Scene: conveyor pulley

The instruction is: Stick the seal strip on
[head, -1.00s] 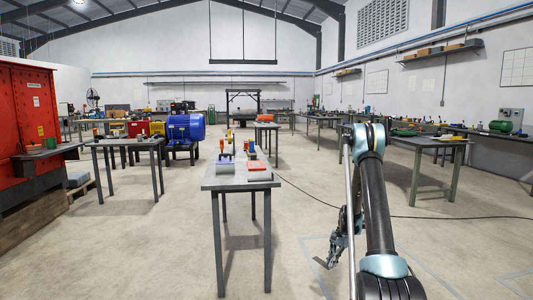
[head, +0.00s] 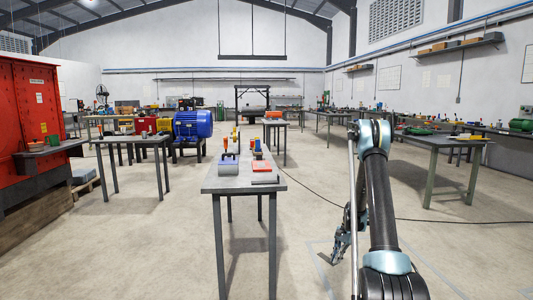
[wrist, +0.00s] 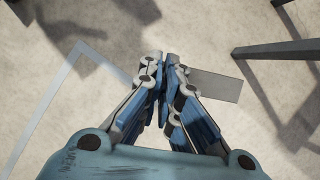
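I cannot pick out a seal strip for certain in either view. A black frame (head: 238,95) stands far back in the head view, with a grey cylinder (head: 254,104) in it that looks like a pulley.
The near grey table (head: 225,184) holds a blue-grey block (head: 228,167), a red block (head: 262,167) and several upright tools. A blue motor (head: 193,124) and a red cabinet (head: 30,105) stand left.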

